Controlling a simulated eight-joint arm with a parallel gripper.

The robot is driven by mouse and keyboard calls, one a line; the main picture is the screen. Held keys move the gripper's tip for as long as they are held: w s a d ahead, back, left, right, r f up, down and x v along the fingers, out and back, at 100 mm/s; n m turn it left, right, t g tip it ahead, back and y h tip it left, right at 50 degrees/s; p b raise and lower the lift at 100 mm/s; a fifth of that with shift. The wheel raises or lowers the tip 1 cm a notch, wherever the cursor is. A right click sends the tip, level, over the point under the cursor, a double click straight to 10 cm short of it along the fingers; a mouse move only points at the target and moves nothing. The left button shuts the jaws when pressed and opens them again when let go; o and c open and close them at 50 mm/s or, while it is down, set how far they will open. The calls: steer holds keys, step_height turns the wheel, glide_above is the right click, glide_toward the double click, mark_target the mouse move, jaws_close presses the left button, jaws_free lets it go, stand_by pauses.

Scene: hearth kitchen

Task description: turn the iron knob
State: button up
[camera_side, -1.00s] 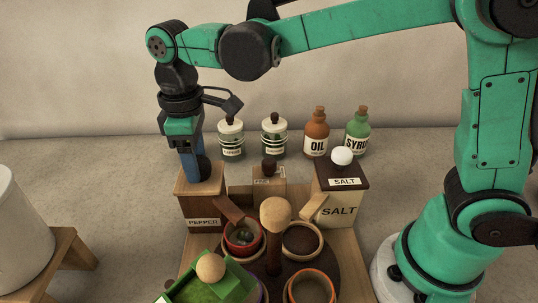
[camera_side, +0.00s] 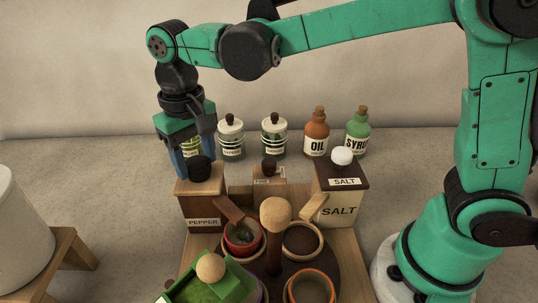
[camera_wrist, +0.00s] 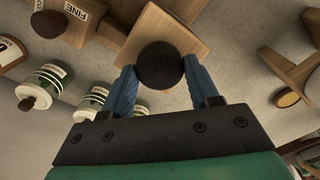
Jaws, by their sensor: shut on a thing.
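The iron knob is a dark, round knob (camera_side: 199,167) on top of the wooden PEPPER box (camera_side: 203,205) at the left in the side view. My gripper (camera_side: 195,168) points down over that box, its blue fingers at the knob. In the wrist view the knob (camera_wrist: 160,65) sits between the two blue fingertips of my gripper (camera_wrist: 159,70), which is shut on it. The wooden lid of the box shows behind the knob there. The far side of the knob is hidden.
A SALT box (camera_side: 340,207) with a white knob stands to the right, a smaller box (camera_side: 269,187) between. Capped jars (camera_side: 231,140), an OIL bottle (camera_side: 317,134) and a SYRUP bottle (camera_side: 357,134) stand behind. Bowls, a wooden-headed post (camera_side: 275,215) and a green tray (camera_side: 215,285) are in front.

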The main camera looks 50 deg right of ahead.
mark_target(197, 162)
steer(key=shift+m, duration=0.3)
steer(key=o, duration=1.3)
steer(key=shift+r, duration=0.1)
steer(key=shift+r, duration=2.75)
steer(key=s+d+f+t, duration=0.1)
steer(key=s+d+t, duration=0.1)
steer(key=d, duration=0.2)
steer(key=s+d+f+t, duration=0.2)
steer(key=s+d, duration=0.1)
steer(key=d, duration=0.2)
steer(key=s+d+f+t, duration=0.2)
steer(key=s+d+t, duration=0.1)
steer(key=d, duration=0.1)
steer(key=shift+d+f, duration=0.1)
steer(key=shift+d, duration=0.1)
